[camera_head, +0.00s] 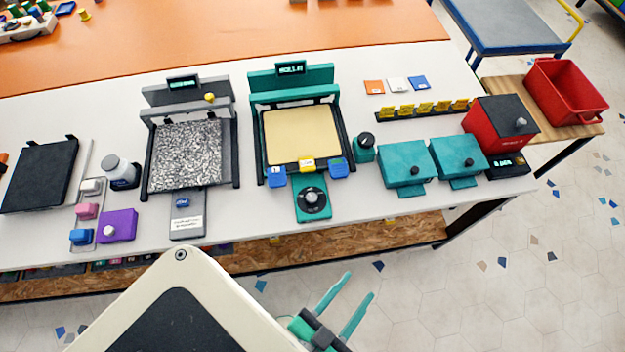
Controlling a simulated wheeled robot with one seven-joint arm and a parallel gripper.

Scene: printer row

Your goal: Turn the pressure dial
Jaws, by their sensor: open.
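A round black dial with a light grey knob (312,197) sits on a teal panel in front of the teal printer (299,125). Another black knob (366,139) tops a small teal block to the right of that printer. I cannot tell from markings which one is the pressure dial. My gripper (359,285) has two teal fingers spread apart, with nothing between them. It shows at the lower middle, in front of the table's front edge, to the lower right of the panel dial and apart from it.
A grey printer (189,145) stands left of the teal one. Teal boxes (404,163) and a red box (500,128) stand to the right. A red bin (565,92) rests on a side table. A chipboard shelf (340,240) runs under the white table.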

